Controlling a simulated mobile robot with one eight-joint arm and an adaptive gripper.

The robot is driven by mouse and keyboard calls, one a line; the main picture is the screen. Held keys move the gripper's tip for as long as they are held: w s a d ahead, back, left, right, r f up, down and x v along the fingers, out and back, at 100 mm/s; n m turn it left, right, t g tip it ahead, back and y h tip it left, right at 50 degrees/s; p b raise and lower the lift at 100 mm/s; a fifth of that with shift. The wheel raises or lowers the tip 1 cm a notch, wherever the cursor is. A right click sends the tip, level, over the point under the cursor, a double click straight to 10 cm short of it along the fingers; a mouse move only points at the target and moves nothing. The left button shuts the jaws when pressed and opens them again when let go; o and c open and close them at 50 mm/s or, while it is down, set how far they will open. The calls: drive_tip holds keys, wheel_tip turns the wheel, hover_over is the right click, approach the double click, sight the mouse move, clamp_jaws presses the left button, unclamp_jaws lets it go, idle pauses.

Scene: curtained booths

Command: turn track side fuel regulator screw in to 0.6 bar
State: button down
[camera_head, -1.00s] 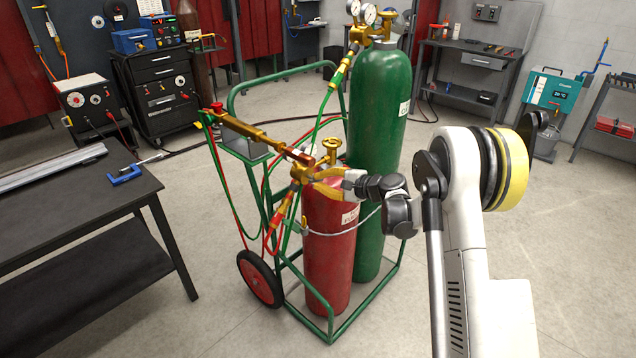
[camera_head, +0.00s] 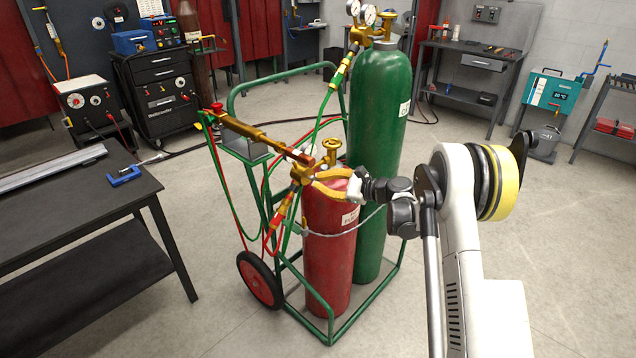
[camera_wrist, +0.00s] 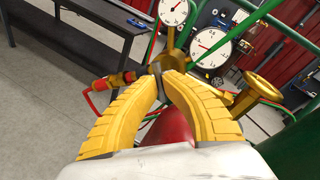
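The fuel regulator is the brass body on top of the red cylinder (camera_head: 330,245); in the wrist view it shows just beyond my fingertips (camera_wrist: 172,60). Its two white dial gauges, an upper one (camera_wrist: 173,10) and a larger one (camera_wrist: 210,46), face the wrist camera. The larger one has a red needle; its figures are too small to read surely. My gripper (camera_head: 314,178) reaches in from the right above the cylinder. In the wrist view its yellow fingers (camera_wrist: 163,82) arch together around a small grey piece at the regulator's front, seemingly the screw, mostly hidden.
A brass valve handwheel (camera_wrist: 262,88) sits close right of my fingers. The tall green cylinder (camera_head: 380,150) stands behind on the green cart (camera_head: 317,296). Red and green hoses and a brass torch (camera_head: 250,132) hang at the left. A dark bench (camera_head: 80,195) is further left.

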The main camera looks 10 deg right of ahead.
drive_tip(key=m+y, duration=0.1)
drive_tip(key=m, duration=0.2)
drive_tip(key=c, duration=1.5)
unclamp_jaws()
drive_tip(key=shift+w+a, duration=0.1)
drive_tip(key=shift+c, duration=0.2)
